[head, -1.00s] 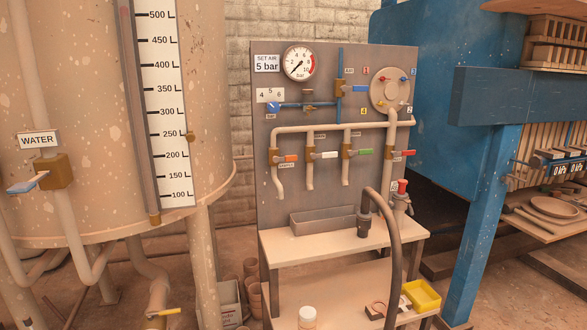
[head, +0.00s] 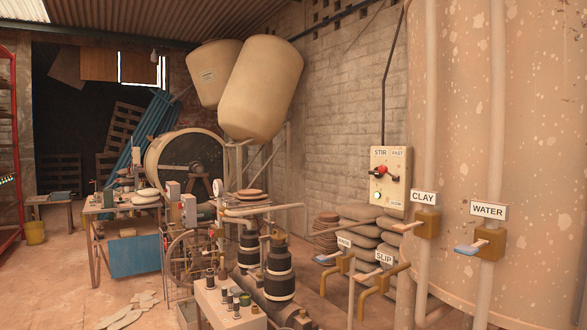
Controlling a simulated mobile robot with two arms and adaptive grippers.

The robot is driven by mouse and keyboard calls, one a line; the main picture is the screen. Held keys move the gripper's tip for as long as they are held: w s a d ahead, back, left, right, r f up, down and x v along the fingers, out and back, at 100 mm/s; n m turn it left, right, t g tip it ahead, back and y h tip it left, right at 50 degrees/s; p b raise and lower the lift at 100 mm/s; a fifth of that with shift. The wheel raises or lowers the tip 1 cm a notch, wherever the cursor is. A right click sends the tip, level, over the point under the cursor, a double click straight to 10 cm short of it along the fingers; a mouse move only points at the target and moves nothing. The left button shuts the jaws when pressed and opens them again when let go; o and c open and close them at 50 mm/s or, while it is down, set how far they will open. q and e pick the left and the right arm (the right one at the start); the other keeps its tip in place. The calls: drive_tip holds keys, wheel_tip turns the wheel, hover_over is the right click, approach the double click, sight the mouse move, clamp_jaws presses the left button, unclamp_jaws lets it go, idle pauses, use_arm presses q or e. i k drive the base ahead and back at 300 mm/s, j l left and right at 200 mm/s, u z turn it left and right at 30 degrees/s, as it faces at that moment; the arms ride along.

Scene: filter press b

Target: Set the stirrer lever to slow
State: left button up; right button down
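The stirrer box (head: 402,188) is a pale panel on the brick wall in the right half of the head view. It has STIR and FAST written along its top and what looks like SLOW at the lower right. The stirrer lever (head: 377,172) has a red end on the left of a dark hub and lies roughly sideways. Which mark it is set to is too small to tell. A small pale green lamp (head: 377,195) is at the box's lower left. Neither of my grippers is in view.
A large speckled tank (head: 540,130) fills the right side. Pipes with CLAY (head: 424,198) and WATER (head: 488,210) signs stand in front of it. Stacked sacks (head: 362,213) and a SLIP valve sign (head: 384,258) are below the box. Machines crowd the middle; floor is open at left.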

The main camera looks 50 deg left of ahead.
sight(383, 170)
drive_tip(key=u, duration=1.2)
